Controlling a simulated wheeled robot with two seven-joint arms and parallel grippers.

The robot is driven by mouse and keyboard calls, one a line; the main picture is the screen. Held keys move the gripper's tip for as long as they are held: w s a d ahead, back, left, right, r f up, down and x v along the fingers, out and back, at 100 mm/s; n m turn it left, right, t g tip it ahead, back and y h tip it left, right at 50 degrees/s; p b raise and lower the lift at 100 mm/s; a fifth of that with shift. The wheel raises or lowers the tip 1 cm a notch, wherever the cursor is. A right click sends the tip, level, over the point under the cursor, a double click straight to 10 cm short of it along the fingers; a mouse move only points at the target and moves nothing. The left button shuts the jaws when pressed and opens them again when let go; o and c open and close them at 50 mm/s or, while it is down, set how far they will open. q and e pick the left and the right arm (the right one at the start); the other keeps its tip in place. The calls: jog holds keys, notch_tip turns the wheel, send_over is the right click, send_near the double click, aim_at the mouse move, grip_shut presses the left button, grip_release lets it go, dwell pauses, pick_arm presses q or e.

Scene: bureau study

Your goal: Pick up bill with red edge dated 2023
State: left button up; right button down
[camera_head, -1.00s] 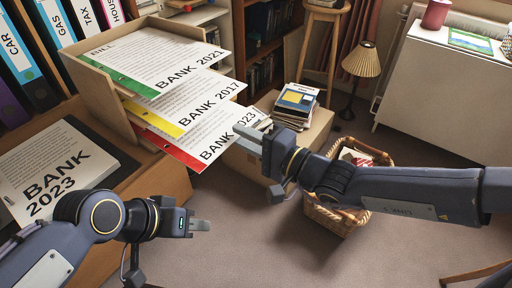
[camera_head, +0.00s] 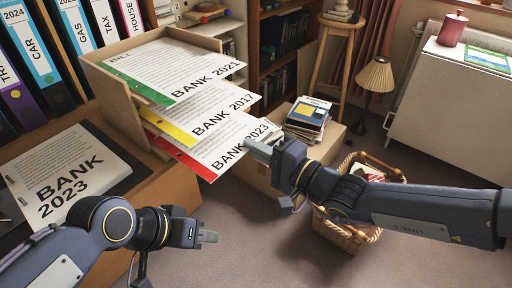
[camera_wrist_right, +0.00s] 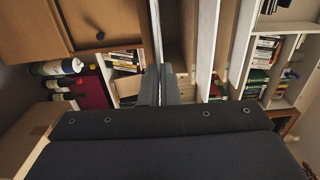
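The bill with the red edge, marked BANK 2023 (camera_head: 217,151), is the lowest of three sheets sticking out of a wooden letter tray (camera_head: 122,101). Its front right part hangs past the tray. My right gripper (camera_head: 258,151) is at that overhanging edge. In the right wrist view its two fingers (camera_wrist_right: 160,88) stand close together with the thin sheet edge between them, so it looks shut on the bill. My left gripper (camera_head: 207,236) hangs empty over the floor, lower left of the bill; I see it side-on and cannot tell its opening.
Above the red-edged bill are a yellow-edged BANK 2017 bill (camera_head: 215,108) and a green-edged BANK 2021 bill (camera_head: 180,65). Another BANK 2023 paper (camera_head: 65,165) lies on the desk at left. A box with books (camera_head: 308,115) and a wicker basket (camera_head: 345,232) stand beyond.

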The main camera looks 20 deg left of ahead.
jog(key=shift+r+b, duration=0.2)
jog(key=shift+b, duration=0.1)
jog(key=shift+d, duration=0.1)
jog(key=r+p+v, duration=0.1)
jog(key=p+v, duration=0.3)
jog(key=v, duration=2.1)
jog(key=shift+d+r, duration=0.15)
jog(key=shift+r, duration=0.1)
dwell(2.7)
